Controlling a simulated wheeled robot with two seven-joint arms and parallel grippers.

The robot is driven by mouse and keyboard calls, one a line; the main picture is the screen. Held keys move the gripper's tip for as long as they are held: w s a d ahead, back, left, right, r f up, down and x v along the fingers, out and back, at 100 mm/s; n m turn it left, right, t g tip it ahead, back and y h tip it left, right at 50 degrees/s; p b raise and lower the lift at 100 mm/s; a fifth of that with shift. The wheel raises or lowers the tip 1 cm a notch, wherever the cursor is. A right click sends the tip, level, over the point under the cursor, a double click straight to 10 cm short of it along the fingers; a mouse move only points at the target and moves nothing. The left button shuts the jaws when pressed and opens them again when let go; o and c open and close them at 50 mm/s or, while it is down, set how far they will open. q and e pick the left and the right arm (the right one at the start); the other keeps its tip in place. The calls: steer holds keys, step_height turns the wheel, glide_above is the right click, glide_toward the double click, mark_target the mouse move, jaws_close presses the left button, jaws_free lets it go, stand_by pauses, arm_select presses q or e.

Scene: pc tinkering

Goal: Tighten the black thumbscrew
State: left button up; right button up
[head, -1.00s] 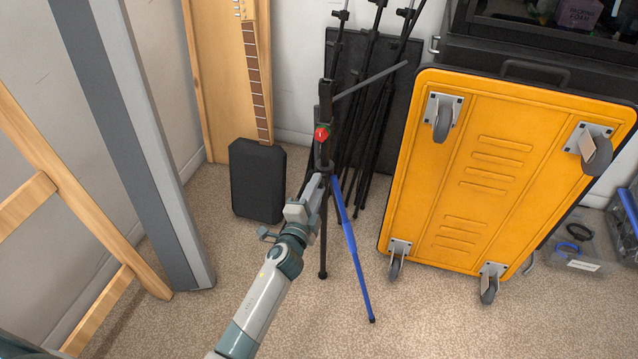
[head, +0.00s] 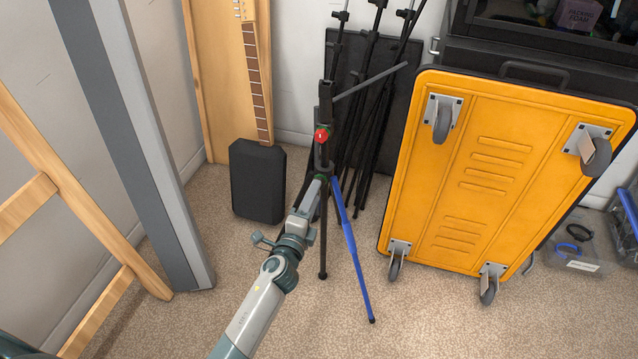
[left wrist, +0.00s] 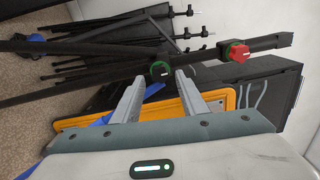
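A black stand (head: 323,215) with a blue lower leg stands upright on the carpet in the head view. Its red knob (head: 321,136) faces me and also shows in the left wrist view (left wrist: 237,54), at right. Left of it on the same pole is a black thumbscrew (left wrist: 160,71) with a green rim. My left gripper (head: 319,180) is at the pole below the red knob. In the left wrist view its two fingers (left wrist: 161,79) are apart, one on each side of the thumbscrew; contact is unclear. My right gripper is not in view.
A yellow wheeled case (head: 455,180) leans at right. Several black stands (head: 372,90) lean behind against a dark panel. A black box (head: 257,182) and a guitar neck (head: 257,85) are at left. Carpet (head: 420,320) is clear in front.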

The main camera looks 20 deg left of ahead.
arm_select(q)
steer(key=shift+s+a, duration=0.1)
steer(key=shift+s, duration=1.4)
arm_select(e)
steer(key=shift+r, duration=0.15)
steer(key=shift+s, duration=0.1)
